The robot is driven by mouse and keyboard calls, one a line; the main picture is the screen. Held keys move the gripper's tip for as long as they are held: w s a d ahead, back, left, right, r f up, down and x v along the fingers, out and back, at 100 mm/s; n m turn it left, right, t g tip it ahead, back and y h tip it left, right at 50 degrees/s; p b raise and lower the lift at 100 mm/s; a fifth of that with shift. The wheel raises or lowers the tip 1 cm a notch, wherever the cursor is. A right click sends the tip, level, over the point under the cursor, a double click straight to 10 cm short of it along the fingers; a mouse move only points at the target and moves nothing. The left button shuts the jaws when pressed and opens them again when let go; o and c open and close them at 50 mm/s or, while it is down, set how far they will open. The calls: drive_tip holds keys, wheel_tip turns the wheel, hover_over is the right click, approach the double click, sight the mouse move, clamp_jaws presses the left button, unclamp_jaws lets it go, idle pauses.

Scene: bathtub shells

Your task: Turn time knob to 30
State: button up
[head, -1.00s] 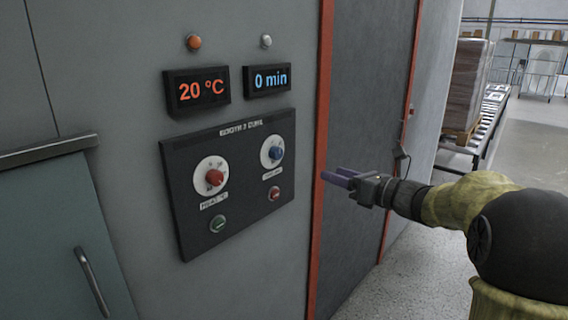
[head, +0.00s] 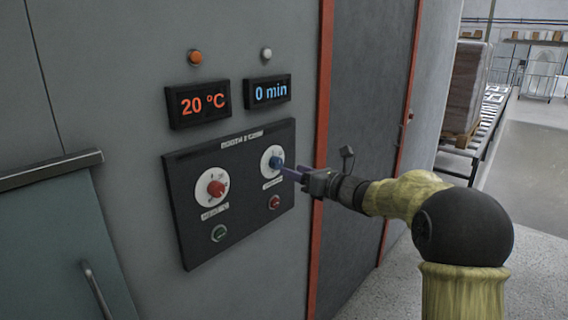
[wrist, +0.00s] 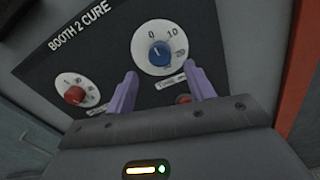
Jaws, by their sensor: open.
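The blue time knob (head: 276,162) sits on a white round dial on the upper right of the black control panel (head: 240,205). It also shows in the wrist view (wrist: 160,54), where the dial carries the marks 0 and 10 and other marks I cannot read clearly. The blue time display (head: 270,91) reads 0 min. My gripper (head: 290,173) is at the right of the time knob in the head view. In the wrist view its two purple fingers (wrist: 163,90) are open and empty. The knob lies beyond the fingertips, between their lines. I cannot tell whether they touch it.
A red heat knob (head: 215,188) is left of the time knob, with a display (head: 202,104) reading 20 °C. A green button (head: 218,233) and a red button (head: 274,202) sit below the dials. An orange door frame (head: 322,150) stands right of the panel.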

sight(280, 165)
drive_tip(key=p+x, duration=0.1)
drive_tip(key=x, duration=0.4)
drive_tip(key=shift+c, duration=0.2)
drive_tip(key=c, duration=0.9)
